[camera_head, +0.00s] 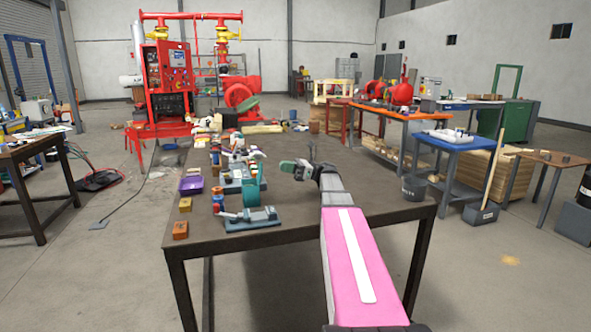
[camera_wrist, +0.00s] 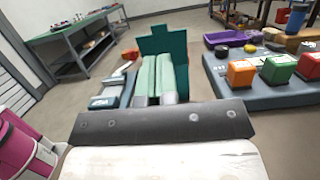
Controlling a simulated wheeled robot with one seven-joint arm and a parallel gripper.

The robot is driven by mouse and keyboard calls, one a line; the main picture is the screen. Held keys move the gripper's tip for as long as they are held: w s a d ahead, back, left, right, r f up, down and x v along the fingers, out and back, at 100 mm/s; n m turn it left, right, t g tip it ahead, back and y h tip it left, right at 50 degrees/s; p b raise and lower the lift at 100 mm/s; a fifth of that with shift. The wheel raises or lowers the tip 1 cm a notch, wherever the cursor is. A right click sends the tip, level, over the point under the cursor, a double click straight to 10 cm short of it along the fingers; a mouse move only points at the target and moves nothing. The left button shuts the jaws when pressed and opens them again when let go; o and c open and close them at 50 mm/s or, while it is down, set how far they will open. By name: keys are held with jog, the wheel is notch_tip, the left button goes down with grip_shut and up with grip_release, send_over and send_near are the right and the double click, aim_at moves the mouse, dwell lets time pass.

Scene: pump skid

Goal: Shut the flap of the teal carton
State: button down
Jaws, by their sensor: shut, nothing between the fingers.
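The teal carton (camera_head: 250,192) stands on the dark table (camera_head: 310,205), among small fixtures left of my gripper. In the wrist view a teal panel of the carton (camera_wrist: 178,42) with a stepped outline stands upright just beyond the fingers. My gripper (camera_head: 284,167) reaches over the table to the right of the carton. Its two pale green fingers (camera_wrist: 156,60) lie side by side, shut and empty, pointing at the teal panel. I cannot tell whether they touch it. The carton's opening and lower part are hidden.
A toggle clamp on a blue-grey base (camera_head: 250,219) sits in front of the carton. A slab with coloured blocks (camera_wrist: 265,92) is close on the right in the wrist view. The table's near middle is clear.

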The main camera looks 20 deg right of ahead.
aim_at(260, 172)
jog(key=x, duration=0.6)
jog(key=shift+a, duration=0.35)
jog(key=shift+w, duration=0.1)
